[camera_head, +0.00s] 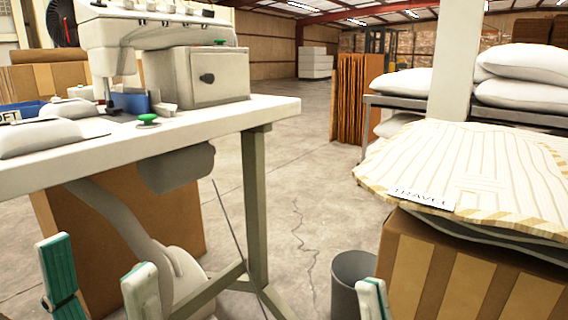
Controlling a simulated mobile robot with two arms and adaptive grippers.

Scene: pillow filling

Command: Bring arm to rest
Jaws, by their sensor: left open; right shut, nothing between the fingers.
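My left gripper (97,258) is at the bottom left, in front of the sewing table. Its two white and green fingers point up and stand well apart, with nothing held between them. My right gripper (372,296) shows only as a fingertip at the bottom edge, right of centre. It is shut with nothing visible in it, and the rest of it is below the frame. In the picture it overlaps the front left edge of the cardboard box and lies close to the grey bin.
A sewing machine (150,32) stands on the white table (225,115) at left, with white pillows (45,138) on it. A grey bin (351,275) stands on the floor. A striped cover (465,175) lies on a cardboard box (430,265) at right. Pillows fill a rack behind.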

